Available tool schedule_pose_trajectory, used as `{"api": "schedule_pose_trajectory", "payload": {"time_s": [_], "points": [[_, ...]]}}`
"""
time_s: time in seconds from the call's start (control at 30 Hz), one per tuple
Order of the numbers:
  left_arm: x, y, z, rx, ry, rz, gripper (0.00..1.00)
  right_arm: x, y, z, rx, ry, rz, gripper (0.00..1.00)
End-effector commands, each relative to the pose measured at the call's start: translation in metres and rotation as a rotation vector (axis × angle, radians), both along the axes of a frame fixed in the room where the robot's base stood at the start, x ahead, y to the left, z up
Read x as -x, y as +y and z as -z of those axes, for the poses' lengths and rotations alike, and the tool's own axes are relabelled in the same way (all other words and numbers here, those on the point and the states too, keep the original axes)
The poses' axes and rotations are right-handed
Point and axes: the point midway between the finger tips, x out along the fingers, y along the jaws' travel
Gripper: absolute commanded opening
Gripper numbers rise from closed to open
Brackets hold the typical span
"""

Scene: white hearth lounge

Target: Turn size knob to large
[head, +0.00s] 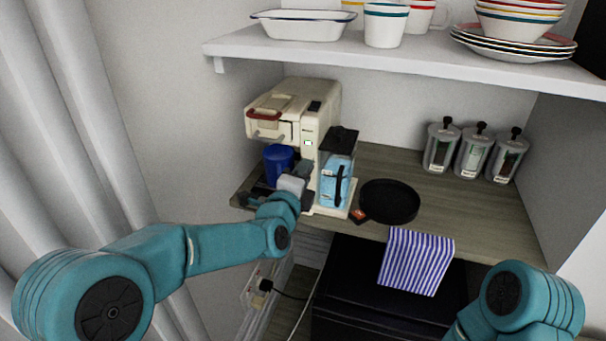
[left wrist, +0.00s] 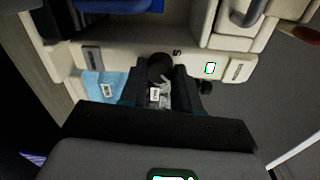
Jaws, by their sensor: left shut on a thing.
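The cream coffee machine (head: 318,119) stands on the wooden counter at the back left. In the left wrist view its front panel (left wrist: 128,58) fills the upper part, with a dark round size knob (left wrist: 160,66) beside a small letter S. My left gripper (head: 306,171) is at the machine's front; in the left wrist view its two dark fingers (left wrist: 161,80) are closed around the knob. The knob's pointer cannot be made out, and the gripper hides the knob in the head view. My right gripper is out of view; only part of that arm shows at lower right.
A blue mug (head: 278,163) stands by the machine, left of my left gripper. A light-blue water container (head: 334,181) and black round tray (head: 389,203) are to its right. A white shelf (head: 400,66) with dishes hangs above. Several canisters stand at right.

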Motion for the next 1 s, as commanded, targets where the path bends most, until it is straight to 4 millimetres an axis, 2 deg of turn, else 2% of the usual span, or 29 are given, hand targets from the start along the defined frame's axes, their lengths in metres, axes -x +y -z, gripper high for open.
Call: {"api": "schedule_pose_trajectory", "payload": {"time_s": [0.27, 0.3, 0.37, 0.63, 0.77, 0.87, 1.0], "points": [[-0.001, 0.001, -0.001, -0.001, -0.004, -0.002, 0.01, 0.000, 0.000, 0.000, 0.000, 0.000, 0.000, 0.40], [-0.001, 0.001, -0.001, -0.001, -0.005, -0.001, 0.41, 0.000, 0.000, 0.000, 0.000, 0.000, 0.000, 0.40], [0.000, 0.001, -0.001, 0.000, -0.003, -0.002, 0.57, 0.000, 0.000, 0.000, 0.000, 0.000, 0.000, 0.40], [0.000, 0.000, -0.001, 0.000, -0.002, -0.001, 0.57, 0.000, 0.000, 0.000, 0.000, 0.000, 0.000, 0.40], [0.008, 0.003, -0.001, 0.000, -0.002, -0.001, 0.57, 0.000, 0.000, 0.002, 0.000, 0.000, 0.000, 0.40], [0.024, 0.008, -0.002, 0.000, -0.002, 0.000, 0.57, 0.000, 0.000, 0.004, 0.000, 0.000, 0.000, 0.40], [0.058, 0.020, -0.003, 0.000, -0.002, 0.000, 0.57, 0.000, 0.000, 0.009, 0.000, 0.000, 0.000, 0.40]]}}
